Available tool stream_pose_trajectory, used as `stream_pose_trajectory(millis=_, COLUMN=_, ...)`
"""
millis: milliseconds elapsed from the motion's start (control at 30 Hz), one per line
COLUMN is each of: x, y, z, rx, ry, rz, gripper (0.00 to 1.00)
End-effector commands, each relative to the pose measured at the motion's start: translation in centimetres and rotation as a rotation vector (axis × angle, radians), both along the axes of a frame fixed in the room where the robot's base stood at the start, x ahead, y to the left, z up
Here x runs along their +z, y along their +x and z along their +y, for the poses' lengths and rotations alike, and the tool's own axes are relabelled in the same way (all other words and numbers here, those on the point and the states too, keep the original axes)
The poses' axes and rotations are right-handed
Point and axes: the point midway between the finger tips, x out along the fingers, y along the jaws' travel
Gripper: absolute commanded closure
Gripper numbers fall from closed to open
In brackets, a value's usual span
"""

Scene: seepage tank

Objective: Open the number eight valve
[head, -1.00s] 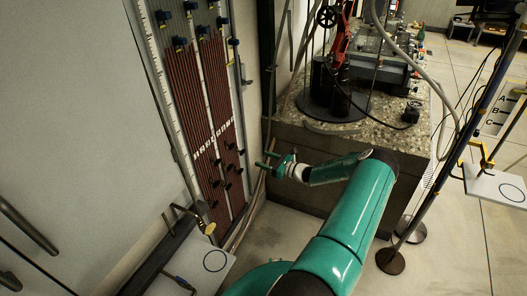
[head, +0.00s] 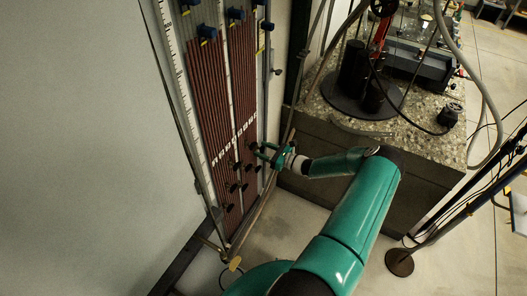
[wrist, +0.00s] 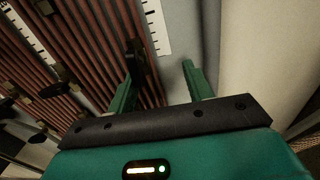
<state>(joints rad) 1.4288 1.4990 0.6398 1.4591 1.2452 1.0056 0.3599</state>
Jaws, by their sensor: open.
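The tall board of reddish-brown tubes (head: 208,95) stands at the left of centre in the head view, with small dark valves (head: 237,187) on its lower part. A row of white labels crosses it, but the numbers are too small to read, so I cannot tell which valve is number eight. My gripper (head: 262,150) is open at the board's right edge.
A stone-topped block (head: 400,135) with a dark round stand (head: 362,97) is behind and right of my arm. A plain pale wall panel (head: 80,150) fills the left. A pole on a round foot (head: 399,262) stands at the lower right. Floor shows between.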

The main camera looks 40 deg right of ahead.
Motion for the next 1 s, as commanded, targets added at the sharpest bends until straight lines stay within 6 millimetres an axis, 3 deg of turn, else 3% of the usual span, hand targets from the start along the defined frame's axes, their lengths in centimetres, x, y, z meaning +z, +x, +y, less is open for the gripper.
stream_pose_trajectory(millis=33, x=0.3, y=0.1, z=0.3, rx=-0.011, ry=-0.010, rz=0.016, gripper=0.67)
stream_pose_trajectory(millis=67, x=0.7, y=-0.2, z=0.5, rx=-0.011, ry=-0.013, rz=0.011, gripper=0.74)
stream_pose_trajectory(millis=100, x=1.1, y=-0.6, z=0.7, rx=-0.010, ry=-0.014, rz=0.005, gripper=0.94)
stream_pose_trajectory(millis=133, x=1.3, y=-0.9, z=0.8, rx=-0.010, ry=-0.014, rz=0.000, gripper=1.00)
stream_pose_trajectory(millis=367, x=0.6, y=-0.1, z=1.1, rx=-0.007, ry=-0.012, rz=0.011, gripper=1.00)
stream_pose_trajectory(millis=1000, x=0.8, y=-0.6, z=0.8, rx=-0.008, ry=-0.045, rz=-0.007, gripper=1.00)
